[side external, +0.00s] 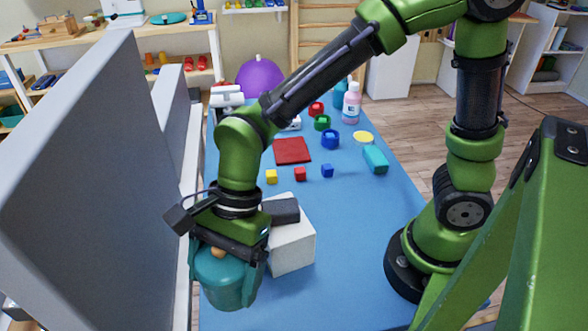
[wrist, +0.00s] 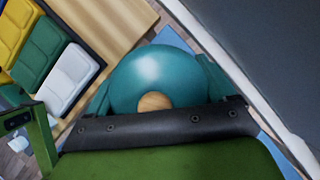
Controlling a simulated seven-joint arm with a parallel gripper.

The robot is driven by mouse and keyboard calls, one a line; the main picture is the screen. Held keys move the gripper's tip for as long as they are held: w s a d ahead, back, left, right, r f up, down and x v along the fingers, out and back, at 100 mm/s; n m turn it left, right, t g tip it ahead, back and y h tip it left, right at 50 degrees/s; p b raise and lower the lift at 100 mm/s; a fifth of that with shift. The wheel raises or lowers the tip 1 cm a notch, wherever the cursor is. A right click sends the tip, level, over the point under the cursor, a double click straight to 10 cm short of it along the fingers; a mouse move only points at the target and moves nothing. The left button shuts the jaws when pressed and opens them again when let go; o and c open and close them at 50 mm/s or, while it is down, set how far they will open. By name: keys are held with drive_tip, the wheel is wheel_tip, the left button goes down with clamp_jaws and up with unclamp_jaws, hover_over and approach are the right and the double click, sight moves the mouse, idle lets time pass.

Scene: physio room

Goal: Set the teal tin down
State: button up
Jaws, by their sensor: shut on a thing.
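The teal tin (side external: 222,284) is rounded, with a wooden knob on its lid. My gripper (side external: 226,272) is shut on it, one finger on each side, near the front left of the blue table (side external: 350,255). In the wrist view the tin (wrist: 155,72) fills the space between the fingers of my gripper (wrist: 157,92), knob toward the palm. The tin looks roughly upright. Its underside is hidden from the wrist camera, and I cannot tell whether it touches the table.
A white box (side external: 294,248) with a dark grey block (side external: 283,211) on top stands close right of the tin. A tall grey panel (side external: 95,190) rises on the left.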

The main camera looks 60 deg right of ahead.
wheel_tip(320, 180, down, 11)
idle(0.5)
drive_tip(key=o, duration=1.7)
drive_tip(key=shift+f, duration=0.15)
drive_tip(key=shift+o, duration=0.2)
drive_tip(key=d+r+n+t, duration=0.1)
drive_tip(key=d+r+n, duration=0.1)
drive_tip(key=d+r, duration=0.3)
drive_tip(key=w+d+r+n+t+h, duration=0.1)
drive_tip(key=d+r+n+t, duration=0.1)
drive_tip(key=d+r, duration=0.4)
drive_tip(key=w+d+r+n+t, duration=0.1)
drive_tip(key=d+r+n, duration=0.1)
drive_tip(key=d+r, duration=0.3)
drive_tip(key=shift+w+d+r+t+h, duration=0.1)
drive_tip(key=shift+d+r+t+h, duration=0.1)
drive_tip(key=shift+r, duration=0.3)
drive_tip(key=shift+w+d+r+t+h, duration=0.1)
drive_tip(key=shift+d+r, duration=0.1)
drive_tip(key=shift+r, duration=0.25)
drive_tip(key=s+d+r+n+t+h, duration=0.1)
drive_tip(key=s+d+r+n+t, duration=0.2)
drive_tip(key=d+n, duration=0.3)
drive_tip(key=d+r, duration=0.1)
drive_tip(key=d, duration=0.2)
drive_tip(key=shift+d+r+h, duration=0.15)
drive_tip(key=shift+r+h, duration=0.1)
drive_tip(key=shift+h, duration=0.05)
